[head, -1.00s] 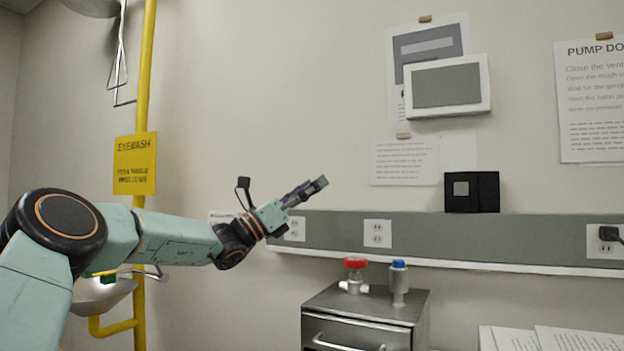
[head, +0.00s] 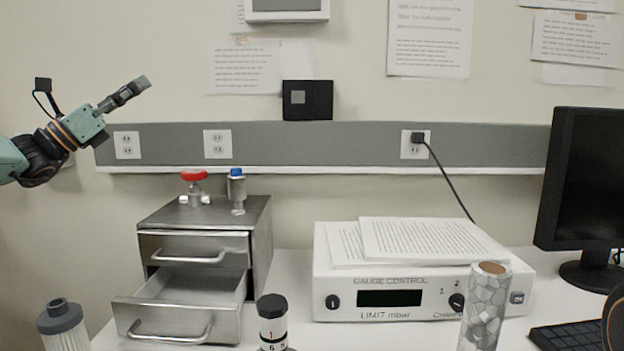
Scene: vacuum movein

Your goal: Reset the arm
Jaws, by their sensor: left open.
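My left gripper (head: 128,93) is at the upper left in the head view. Its arm comes in from the left edge and points up and to the right. The gripper is open, holds nothing, and is raised in front of the wall, apart from the things on the bench. My right gripper does not show. A dark rounded part at the lower right edge is cut off by the frame.
A steel drawer cabinet (head: 259,222) has its lower drawer (head: 178,318) pulled out; a red-handled valve (head: 194,187) and a blue-capped fitting (head: 236,190) stand on it. A gauge control box (head: 420,300) carries papers. A monitor (head: 585,180) stands at right. Several cylinders stand in front.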

